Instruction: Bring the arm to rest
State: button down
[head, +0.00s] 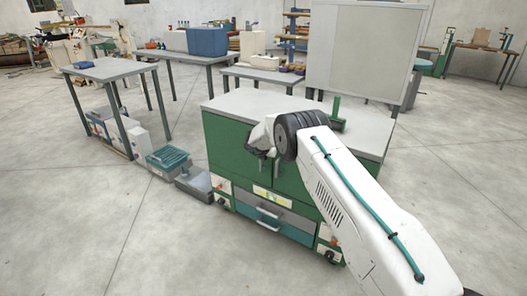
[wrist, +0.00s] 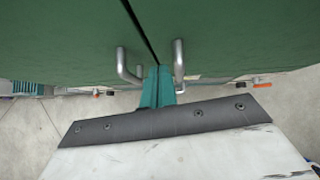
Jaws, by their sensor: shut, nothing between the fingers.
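My arm reaches from the lower right of the head view to the front of a green cabinet (head: 228,145) with a grey top. My gripper (wrist: 157,72) shows in the wrist view as two teal fingers, shut together with nothing between them. It points at the seam between the cabinet's two green doors (wrist: 60,40), between two bent metal handles, the left one (wrist: 124,66) and the right one (wrist: 178,62). I cannot tell whether the fingers touch a handle. In the head view my wrist and the arm hide part of the cabinet front, and the fingertips are hard to make out.
Below the doors are drawers with pale handles (head: 268,213). A teal crate (head: 167,158) and a grey bin (head: 193,184) stand on the floor left of the cabinet. A grey table (head: 108,70) stands farther left. A large grey panel (head: 362,50) stands behind. The front-left floor is clear.

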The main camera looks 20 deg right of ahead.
jog(key=s+a+r+n+t+y, duration=0.1)
jog(key=s+a+r+n+y, duration=0.2)
jog(key=a+n, duration=0.35)
jog(key=s+a+r+n+t+y, duration=0.1)
jog(key=s+a+r+n+y, duration=0.1)
jog(key=a+r+n, duration=0.35)
jog(key=s+a+r+n+g+y, duration=0.1)
jog(key=s+a+r+n+y, duration=0.25)
jog(key=s+r+n, duration=0.35)
jog(key=s+a+r+n+g+y, duration=0.25)
jog(key=s+a+r+n, duration=0.2)
jog(key=s+n, duration=0.4)
jog(key=s+d+r+n+g+h, duration=0.1)
jog(key=s+d+r+n, duration=0.4)
jog(key=s, duration=1.2)
jog(key=s+d+r+n+g+h, duration=0.1)
jog(key=s+d+r+n, duration=0.4)
jog(key=s, duration=1.2)
jog(key=s+d+r+n+g+h, duration=0.2)
jog(key=s+d+r+n, duration=0.3)
jog(key=s, duration=1.2)
jog(key=shift+r+n+h, duration=0.5)
jog(key=shift+r+n, duration=0.2)
jog(key=shift+n, duration=0.25)
